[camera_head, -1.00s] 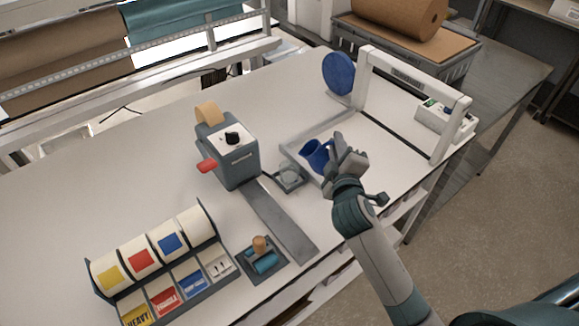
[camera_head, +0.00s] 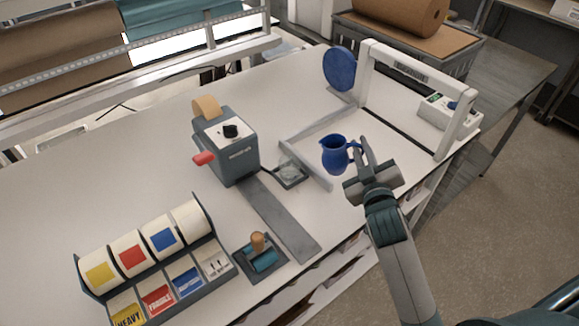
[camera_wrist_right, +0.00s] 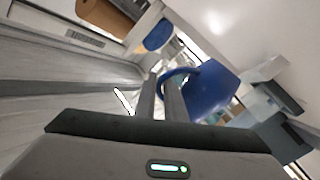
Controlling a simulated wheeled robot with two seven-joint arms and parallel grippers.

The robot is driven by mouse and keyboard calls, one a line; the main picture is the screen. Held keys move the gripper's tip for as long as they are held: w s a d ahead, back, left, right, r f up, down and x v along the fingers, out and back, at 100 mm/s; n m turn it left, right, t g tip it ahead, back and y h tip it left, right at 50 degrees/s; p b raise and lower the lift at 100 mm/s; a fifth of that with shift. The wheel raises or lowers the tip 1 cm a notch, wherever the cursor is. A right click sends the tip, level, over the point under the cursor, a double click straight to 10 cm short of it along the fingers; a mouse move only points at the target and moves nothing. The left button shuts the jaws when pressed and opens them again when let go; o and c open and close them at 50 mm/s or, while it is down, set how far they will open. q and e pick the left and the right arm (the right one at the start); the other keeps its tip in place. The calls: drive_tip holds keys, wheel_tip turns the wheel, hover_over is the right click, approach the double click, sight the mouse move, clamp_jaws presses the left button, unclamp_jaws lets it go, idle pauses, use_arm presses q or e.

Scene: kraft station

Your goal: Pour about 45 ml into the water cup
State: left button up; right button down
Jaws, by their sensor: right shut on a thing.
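The blue jug (camera_head: 333,155) is held nearly upright in the head view, its spout toward the left. My right gripper (camera_head: 363,153) is shut on its handle, on the jug's right side. In the right wrist view the two fingers (camera_wrist_right: 162,98) close around the blue handle, and the jug body (camera_wrist_right: 212,92) shows beside them. The clear cup (camera_head: 289,171) sits on a small dark base left of and below the jug, apart from it. Its water level is too small to tell. My left gripper is not in view.
A grey dispenser (camera_head: 235,152) with a red lever stands left of the cup. A low grey rail (camera_head: 310,168) runs between cup and jug. A white frame (camera_head: 405,75) and a blue disc (camera_head: 339,68) stand behind. A label rack (camera_head: 150,250) is at front left.

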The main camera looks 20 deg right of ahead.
drive_tip(key=shift+s+d+f+m+b, duration=0.25)
drive_tip(key=shift+d+f+m+b, duration=0.35)
drive_tip(key=shift+m, duration=0.3)
